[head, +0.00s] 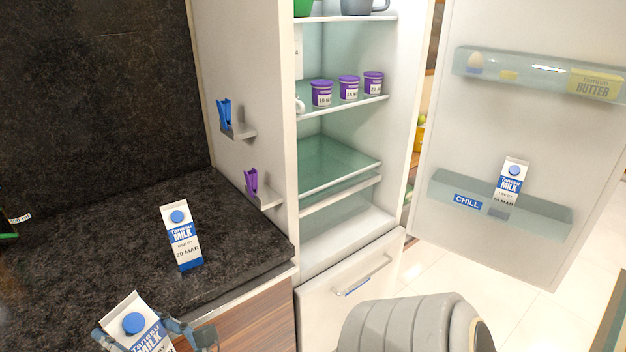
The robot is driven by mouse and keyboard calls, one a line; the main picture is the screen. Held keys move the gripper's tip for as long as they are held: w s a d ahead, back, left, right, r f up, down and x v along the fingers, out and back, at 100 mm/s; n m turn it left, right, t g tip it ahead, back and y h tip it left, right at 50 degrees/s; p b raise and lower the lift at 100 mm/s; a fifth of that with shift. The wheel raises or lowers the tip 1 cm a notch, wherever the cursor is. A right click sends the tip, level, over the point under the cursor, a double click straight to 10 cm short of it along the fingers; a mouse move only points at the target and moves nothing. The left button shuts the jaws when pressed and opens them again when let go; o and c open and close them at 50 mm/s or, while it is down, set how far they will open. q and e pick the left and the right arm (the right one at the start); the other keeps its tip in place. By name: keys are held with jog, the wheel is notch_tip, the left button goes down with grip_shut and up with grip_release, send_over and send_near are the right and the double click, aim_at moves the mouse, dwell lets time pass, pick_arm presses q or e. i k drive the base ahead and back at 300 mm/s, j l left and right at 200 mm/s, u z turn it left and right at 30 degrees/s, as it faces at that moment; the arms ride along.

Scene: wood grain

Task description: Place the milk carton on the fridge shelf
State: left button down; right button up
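A white and blue milk carton (135,324) with a blue cap is at the bottom left, tilted, its lower part cut off by the picture edge. My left gripper (150,333) has its fingers on both sides of this carton and appears shut on it. A second milk carton (182,240), marked 20 MAR, stands on the dark counter. A third milk carton (510,184) stands in the door bin. The fridge is open; its middle glass shelf (338,165) is empty, and the upper shelf (345,106) holds purple-lidded tubs. My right gripper is out of view.
The fridge door (440,130) is swung open to the right, with a bin labelled CHILL (540,211) and an upper bin holding butter (597,84) and an egg. Blue (225,113) and purple (251,181) clips sit on the fridge's side. A drawer (345,300) is below.

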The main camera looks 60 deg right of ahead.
aim_at(323, 173)
jog(key=i+l+z, duration=0.15)
jog(key=l+z, duration=0.35)
jog(key=i+l+z, duration=0.15)
jog(key=z, duration=0.35)
jog(key=i+l+z, duration=0.25)
jog(key=z, duration=0.25)
jog(key=i+l, duration=0.25)
jog(key=i, duration=0.2)
jog(key=i+l+z, duration=0.15)
jog(key=i+l, duration=0.15)
jog(key=i, duration=0.2)
